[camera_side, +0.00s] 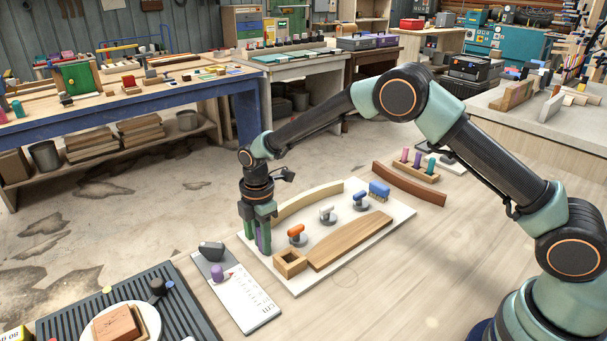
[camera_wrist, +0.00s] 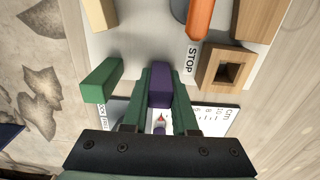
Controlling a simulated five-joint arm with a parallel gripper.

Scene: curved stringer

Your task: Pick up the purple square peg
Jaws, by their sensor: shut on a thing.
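The purple square peg (camera_wrist: 160,88) is between the two green fingers of my gripper (camera_wrist: 160,98) in the wrist view. The fingers are shut on it. In the side view, my gripper (camera_side: 257,235) points down at the left end of the white board, with a thin strip of the purple peg (camera_side: 257,240) showing between the fingers. I cannot tell whether the peg's lower end touches the board. A wooden block with a square hole (camera_side: 290,263) sits on the board to the right of my gripper; its hole looks empty in the wrist view (camera_wrist: 213,78).
A green block (camera_wrist: 103,82) is left of the fingers in the wrist view. Orange (camera_side: 296,233), white and blue-handled clamps and a curved wooden piece (camera_side: 350,241) are on the white board (camera_side: 307,280). A ruler card (camera_side: 247,302) with a purple knob lies in front.

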